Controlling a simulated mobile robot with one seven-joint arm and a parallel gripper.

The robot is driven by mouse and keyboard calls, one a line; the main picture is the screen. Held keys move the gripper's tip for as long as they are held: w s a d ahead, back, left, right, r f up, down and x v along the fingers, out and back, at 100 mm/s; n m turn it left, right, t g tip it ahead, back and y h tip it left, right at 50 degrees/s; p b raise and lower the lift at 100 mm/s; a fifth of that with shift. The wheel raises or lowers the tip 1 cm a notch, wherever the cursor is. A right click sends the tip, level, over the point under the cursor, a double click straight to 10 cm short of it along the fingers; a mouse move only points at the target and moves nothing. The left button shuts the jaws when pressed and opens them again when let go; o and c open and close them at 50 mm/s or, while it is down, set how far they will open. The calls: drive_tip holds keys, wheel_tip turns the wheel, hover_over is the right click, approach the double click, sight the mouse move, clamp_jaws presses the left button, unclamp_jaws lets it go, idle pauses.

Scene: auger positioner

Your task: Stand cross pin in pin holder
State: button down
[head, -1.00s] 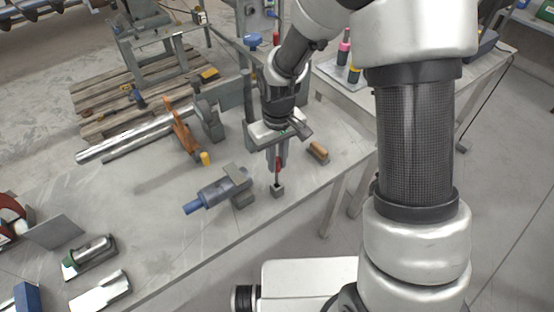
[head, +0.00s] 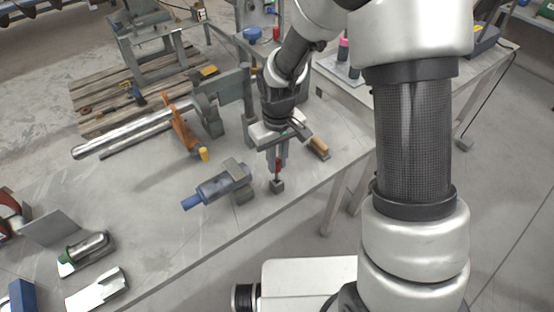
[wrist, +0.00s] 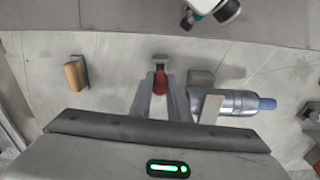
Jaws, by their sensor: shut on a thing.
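The cross pin has a red upper part (head: 278,165) and a thin dark shank below it, and it stands about upright. My gripper (head: 277,158) points down and is shut on the red part. The pin holder is a small grey block (head: 277,187) near the bench's front edge, directly under the pin. The shank's lower end meets the block's top in the head view; I cannot tell whether it is inside the hole. In the wrist view the red part (wrist: 160,84) shows between my fingertips, with a grey block (wrist: 161,61) just beyond.
A grey cylinder with a blue end (head: 213,190) rests by grey blocks left of the holder. A wooden-handled brush (head: 319,146) lies to the right. An orange bracket (head: 181,126) and a long metal tube (head: 120,134) lie farther back. The bench middle-left is clear.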

sight(277, 168)
drive_tip(key=shift+f+b, duration=1.2)
drive_tip(key=shift+f, duration=0.45)
drive_tip(key=c, duration=1.6)
unclamp_jaws()
drive_tip(key=shift+r, duration=0.1)
drive_tip(key=r+p, duration=0.1)
drive_tip(key=r, duration=0.7)
drive_tip(key=r+p, duration=0.1)
drive_tip(key=r, duration=0.8)
drive_tip(key=shift+s+d+r, duration=0.1)
drive_tip(key=shift+s+r, duration=0.1)
drive_tip(key=shift+p, duration=0.3)
